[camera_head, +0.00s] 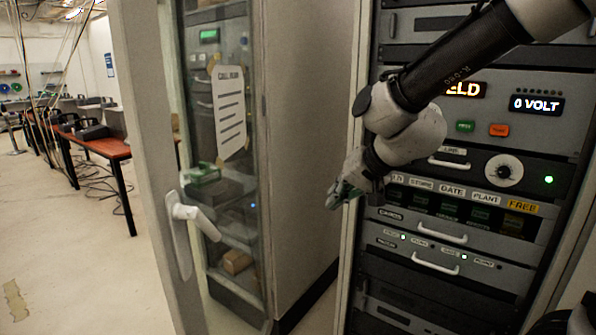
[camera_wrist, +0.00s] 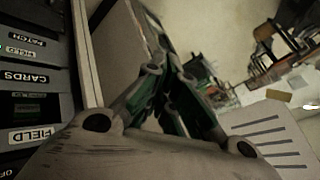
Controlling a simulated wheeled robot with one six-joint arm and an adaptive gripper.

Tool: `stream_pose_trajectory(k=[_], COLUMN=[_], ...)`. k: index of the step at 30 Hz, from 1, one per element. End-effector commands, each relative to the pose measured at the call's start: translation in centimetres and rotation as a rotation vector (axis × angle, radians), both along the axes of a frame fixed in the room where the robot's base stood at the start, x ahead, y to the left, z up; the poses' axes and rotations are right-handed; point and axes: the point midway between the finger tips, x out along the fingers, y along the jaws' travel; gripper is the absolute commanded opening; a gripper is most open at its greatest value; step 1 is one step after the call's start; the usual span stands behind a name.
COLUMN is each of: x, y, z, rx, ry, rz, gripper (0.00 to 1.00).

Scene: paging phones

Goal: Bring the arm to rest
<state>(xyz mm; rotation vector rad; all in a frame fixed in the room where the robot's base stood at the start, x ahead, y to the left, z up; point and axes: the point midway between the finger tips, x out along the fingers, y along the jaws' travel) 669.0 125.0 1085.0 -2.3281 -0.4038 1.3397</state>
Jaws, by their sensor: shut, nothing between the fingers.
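My arm reaches in from the upper right of the head view, in front of the equipment rack. My gripper (camera_head: 338,198) is at the rack's left edge, beside the row of labelled modules. It is shut and empty. In the wrist view my gripper (camera_wrist: 168,75) shows its green-sided fingers drawn together, with nothing between them. The fingers point away from the rack panel, which lies at the left of that view. I see no contact between the gripper and the rack.
The rack (camera_head: 450,235) carries a dial (camera_head: 503,170), drawer handles and a "0 VOLT" display (camera_head: 536,105). A glass-doored cabinet (camera_head: 222,130) with a white handle (camera_head: 190,225) stands left of it. Tables (camera_head: 100,146) and cables are farther left, with open floor (camera_head: 75,250) before them.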

Motion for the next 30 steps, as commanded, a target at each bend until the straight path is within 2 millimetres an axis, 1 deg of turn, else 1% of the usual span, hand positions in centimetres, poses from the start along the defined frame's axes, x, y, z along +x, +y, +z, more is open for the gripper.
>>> stream_pose_trajectory(k=[1,2,3,5,6,8,9,10,12,15,18,21,30], x=[-3.0,-4.7,-6.9,-10.1,-12.1,-15.1,-16.8,-17.9,-19.3,-20.4,-20.9,-20.9,-20.9], y=[-3.3,-5.2,-7.7,-11.7,-14.4,-18.2,-20.7,-22.1,-24.5,-26.2,-27.1,-27.4,-27.4], z=[0.0,-0.2,-0.3,-0.4,-0.2,0.2,0.5,0.8,1.6,2.7,3.6,3.6,3.6], rx=[-0.087,-0.141,-0.209,-0.305,-0.363,-0.441,-0.485,-0.508,-0.535,-0.527,-0.520,-0.518,-0.518], ry=[0.044,0.075,0.112,0.164,0.196,0.236,0.252,0.255,0.224,0.175,0.145,0.149,0.149], rz=[0.083,0.130,0.180,0.235,0.255,0.259,0.242,0.220,0.156,0.069,0.010,-0.006,-0.007], gripper=[0.00,0.00,0.00,0.00,0.00,0.00,0.00,0.00,0.00,0.00,0.00,0.00,0.00])
